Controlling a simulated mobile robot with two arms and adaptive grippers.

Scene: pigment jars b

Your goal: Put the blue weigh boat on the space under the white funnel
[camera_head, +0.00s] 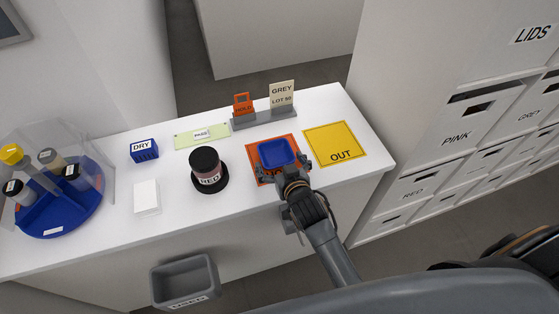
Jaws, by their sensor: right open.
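The blue weigh boat (277,153) is a small square tray over the orange mat (289,140) on the white counter. My right gripper (282,166) is open, with its fingers at the near left and right sides of the boat. I cannot tell whether the fingers touch it. The gripper and boat hide part of the mat. I cannot make out a white funnel in this view. My left gripper is not in view.
A dark-lidded RED jar (208,170) stands left of the mat. A yellow OUT mat (335,144) lies to the right. Orange and GREY signs (282,97) stand behind. A blue carousel (65,213) with several jars is far left. A grey bin (185,281) is below the counter's front edge.

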